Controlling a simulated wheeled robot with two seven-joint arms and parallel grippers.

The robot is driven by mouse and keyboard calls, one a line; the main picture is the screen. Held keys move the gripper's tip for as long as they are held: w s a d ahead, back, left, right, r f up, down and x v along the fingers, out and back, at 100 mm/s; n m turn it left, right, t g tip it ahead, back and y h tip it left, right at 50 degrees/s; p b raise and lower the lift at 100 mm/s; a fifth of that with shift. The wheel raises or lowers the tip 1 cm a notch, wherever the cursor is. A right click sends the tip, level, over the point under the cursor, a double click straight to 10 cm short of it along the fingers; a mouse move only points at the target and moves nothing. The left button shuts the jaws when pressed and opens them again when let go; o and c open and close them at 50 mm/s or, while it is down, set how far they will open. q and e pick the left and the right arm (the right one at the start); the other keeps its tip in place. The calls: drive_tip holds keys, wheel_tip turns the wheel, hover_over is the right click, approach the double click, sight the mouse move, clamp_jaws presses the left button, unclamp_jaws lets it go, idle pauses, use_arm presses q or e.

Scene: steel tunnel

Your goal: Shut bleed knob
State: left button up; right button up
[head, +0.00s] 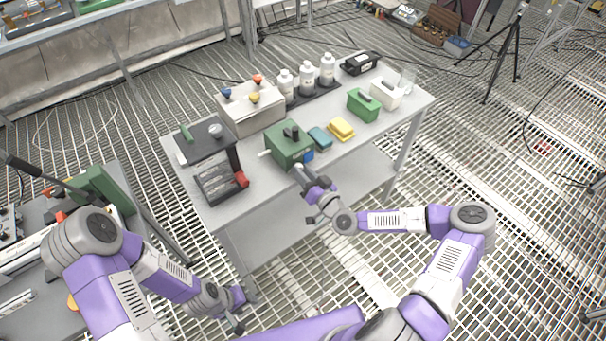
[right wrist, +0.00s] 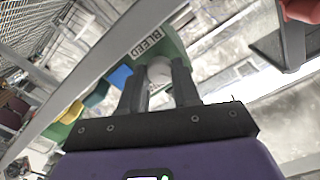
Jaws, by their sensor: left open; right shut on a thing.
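The bleed knob (right wrist: 160,70) is a pale round knob on the green box (head: 286,150), below a white BLEED label (right wrist: 147,39) in the right wrist view. My right gripper (head: 301,172) is at the front face of the box; in the right wrist view its two dark fingers (right wrist: 158,82) are shut on the knob, one on each side. The fingers hide part of the knob, and its turn angle cannot be told. My left gripper (head: 244,309) is open and empty, low in front of the grey bench (head: 270,215).
A blue part (head: 308,156) sits beside the knob. A dark rack with a red part (head: 240,179) stands left of the box. A teal block (head: 320,138) and yellow block (head: 342,128) lie to its right. The floor grating before the bench is clear.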

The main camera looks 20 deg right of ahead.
drive_tip(key=m+b, duration=0.2)
drive_tip(key=m, duration=2.1)
drive_tip(key=shift+m, duration=0.3)
idle(0.3)
drive_tip(key=o, duration=1.1)
drive_tip(key=shift+c, duration=0.2)
drive_tip(key=v, duration=0.7)
drive_tip(key=shift+s+p, duration=0.3)
drive_tip(key=shift+p, duration=0.15)
